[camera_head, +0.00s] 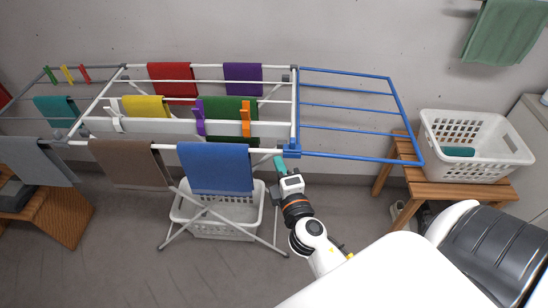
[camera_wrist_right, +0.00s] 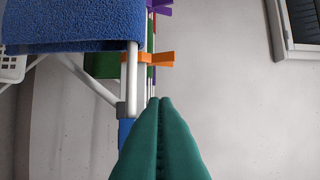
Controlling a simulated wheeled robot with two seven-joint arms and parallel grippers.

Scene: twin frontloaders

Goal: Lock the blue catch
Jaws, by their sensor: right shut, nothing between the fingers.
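The blue catch (camera_head: 292,151) is a small blue block at the front corner of the white drying rack (camera_head: 297,95), where the blue wing (camera_head: 345,156) joins it. The wing is out to the right, roughly level with the rack. My right gripper (camera_head: 279,160) has teal fingers, shut and empty, just below and left of the catch; contact cannot be told. In the right wrist view the shut fingers (camera_wrist_right: 158,105) point up beside a blue part (camera_wrist_right: 125,130), partly hidden by them. Whether the catch is locked is not clear. My left gripper is not in view.
A blue towel (camera_head: 215,165) hangs on the front bar left of my right gripper. An orange clothespin (camera_head: 246,119) clips a green cloth (camera_head: 225,105). A white basket (camera_head: 225,220) stands under the rack; another basket (camera_head: 480,125) sits on a wooden bench (camera_head: 455,183) at right.

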